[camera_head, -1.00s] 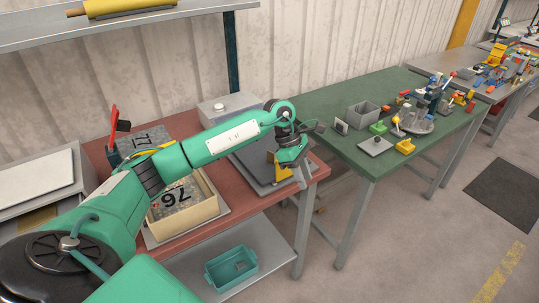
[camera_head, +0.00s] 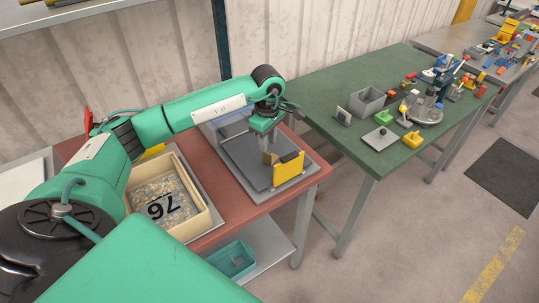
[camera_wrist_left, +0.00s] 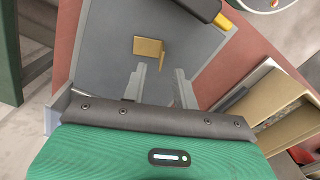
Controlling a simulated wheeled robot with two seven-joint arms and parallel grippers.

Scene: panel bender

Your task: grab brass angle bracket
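The brass angle bracket (camera_wrist_left: 149,47) lies on a grey plate (camera_wrist_left: 105,50) in the left wrist view, a small folded tan piece beyond my fingertips. In the head view the left gripper (camera_head: 265,143) points down over the grey plate, partly overlapping the bracket's surroundings. My right gripper is not in view.
A cream box of gravel marked 76 (camera_head: 205,222) stands left of the plate on the red table (camera_head: 240,212). A teal bin (camera_head: 232,260) sits on the shelf below. A green table (camera_head: 320,95) with several small parts is at the right.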

